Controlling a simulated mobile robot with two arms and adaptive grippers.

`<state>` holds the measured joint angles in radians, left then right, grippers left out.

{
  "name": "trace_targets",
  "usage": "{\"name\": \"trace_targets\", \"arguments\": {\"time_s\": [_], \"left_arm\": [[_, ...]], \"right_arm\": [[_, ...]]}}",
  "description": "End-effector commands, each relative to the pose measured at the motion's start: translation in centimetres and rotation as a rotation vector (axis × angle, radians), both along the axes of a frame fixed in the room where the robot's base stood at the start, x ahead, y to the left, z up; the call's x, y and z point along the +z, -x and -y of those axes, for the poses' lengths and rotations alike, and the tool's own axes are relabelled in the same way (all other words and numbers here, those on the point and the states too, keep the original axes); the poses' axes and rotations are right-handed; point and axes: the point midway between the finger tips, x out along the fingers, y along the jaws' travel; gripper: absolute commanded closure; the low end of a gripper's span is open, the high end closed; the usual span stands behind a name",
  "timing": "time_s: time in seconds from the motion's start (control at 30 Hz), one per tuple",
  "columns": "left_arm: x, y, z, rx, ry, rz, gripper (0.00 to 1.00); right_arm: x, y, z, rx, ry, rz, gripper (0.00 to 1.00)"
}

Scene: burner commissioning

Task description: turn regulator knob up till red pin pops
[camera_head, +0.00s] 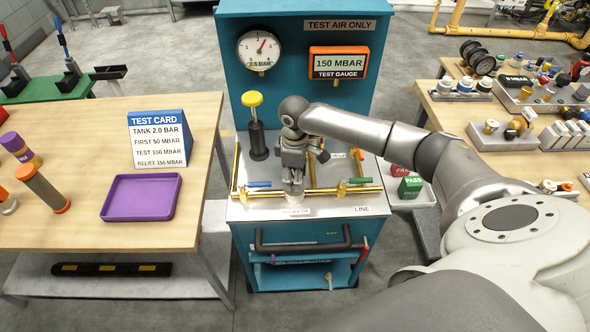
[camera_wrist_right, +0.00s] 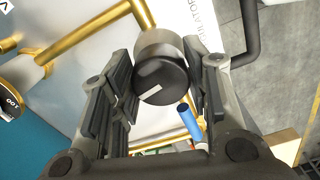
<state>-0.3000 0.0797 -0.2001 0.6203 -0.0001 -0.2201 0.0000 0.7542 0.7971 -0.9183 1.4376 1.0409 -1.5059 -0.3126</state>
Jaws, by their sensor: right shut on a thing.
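The regulator knob (camera_wrist_right: 160,82) is a dark round cap with a white pointer line on a grey metal body. It sits between the fingers of my right gripper (camera_head: 293,190), which is shut on it from above. In the head view the gripper mostly hides the knob, at the front of the bench top. The digital test gauge (camera_head: 339,63) reads 150 MBAR. The round dial (camera_head: 259,50) has its red needle pointing up and right. I cannot make out a red pin in either view. My left gripper is not in view.
Brass pipes with a blue lever (camera_wrist_right: 189,121) run close beside the knob. A yellow-topped black pump (camera_head: 256,125) stands behind left. A test card (camera_head: 158,139) and purple tray (camera_head: 142,198) are on the left table. Red and green blocks (camera_head: 411,187) lie right of the bench.

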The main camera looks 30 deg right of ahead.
Motion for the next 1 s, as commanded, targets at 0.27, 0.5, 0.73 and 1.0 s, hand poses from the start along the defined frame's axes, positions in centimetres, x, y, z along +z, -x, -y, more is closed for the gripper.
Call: {"name": "trace_targets", "arguments": {"time_s": [0.27,0.5,0.73,1.0], "left_arm": [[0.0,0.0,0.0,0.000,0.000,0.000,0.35],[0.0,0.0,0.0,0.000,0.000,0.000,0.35],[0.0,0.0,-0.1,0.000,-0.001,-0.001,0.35],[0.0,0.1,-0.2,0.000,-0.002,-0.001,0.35]], "right_arm": [[0.0,-0.1,0.0,-0.006,0.000,0.003,0.81],[0.0,-0.1,0.0,-0.005,0.000,0.003,0.35],[0.0,0.0,0.0,-0.004,0.000,0.001,0.35],[2.4,-0.1,0.0,-0.003,0.000,0.004,0.35]]}}
